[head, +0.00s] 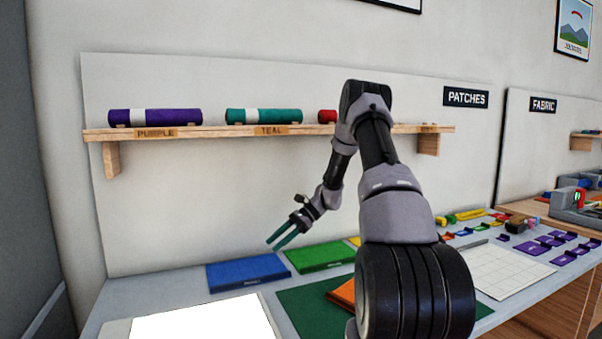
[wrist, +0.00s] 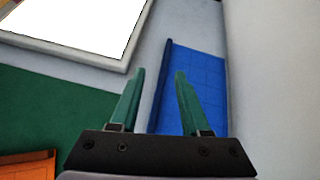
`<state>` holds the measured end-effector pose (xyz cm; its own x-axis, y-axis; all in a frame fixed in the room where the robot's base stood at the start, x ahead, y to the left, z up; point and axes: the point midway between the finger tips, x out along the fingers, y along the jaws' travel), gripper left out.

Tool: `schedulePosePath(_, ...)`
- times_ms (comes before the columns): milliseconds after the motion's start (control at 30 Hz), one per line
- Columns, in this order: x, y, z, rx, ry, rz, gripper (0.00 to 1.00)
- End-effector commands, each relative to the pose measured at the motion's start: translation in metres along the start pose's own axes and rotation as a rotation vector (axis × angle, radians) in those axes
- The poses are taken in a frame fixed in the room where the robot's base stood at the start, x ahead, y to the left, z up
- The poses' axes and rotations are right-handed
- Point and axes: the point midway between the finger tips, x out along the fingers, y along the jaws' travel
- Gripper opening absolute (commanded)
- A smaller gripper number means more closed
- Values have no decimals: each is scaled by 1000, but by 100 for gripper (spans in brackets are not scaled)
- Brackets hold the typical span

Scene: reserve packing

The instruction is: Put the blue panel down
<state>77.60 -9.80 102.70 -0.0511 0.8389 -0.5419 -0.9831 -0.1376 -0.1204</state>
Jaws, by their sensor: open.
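The blue panel (head: 247,272) lies flat on the table at the back left in the head view, left of a green panel. In the wrist view the blue panel (wrist: 205,85) shows beyond and behind the right finger. My gripper (head: 277,242) is open, with teal fingers, and appears above the back edge of the blue panel. In the wrist view my gripper (wrist: 157,85) has nothing between its fingers. The near end of the panel is partly hidden by the gripper in the wrist view.
A green panel (head: 320,257) lies right of the blue one. A white lit panel (head: 205,320) and a dark green mat (head: 308,310) are in front, with an orange panel (head: 343,293) partly hidden by my arm. A wooden shelf (head: 220,132) with rolls hangs above.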

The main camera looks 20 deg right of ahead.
Motion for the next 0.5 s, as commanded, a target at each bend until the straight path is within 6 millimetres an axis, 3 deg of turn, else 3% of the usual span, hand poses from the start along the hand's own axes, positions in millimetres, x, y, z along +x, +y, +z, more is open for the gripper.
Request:
schedulePosePath(33,-8,2,22,-49,46,14,47)
schedulePosePath(100,-17,7,47,-110,106,34,47)
schedulePosePath(500,-59,60,174,-464,435,111,47)
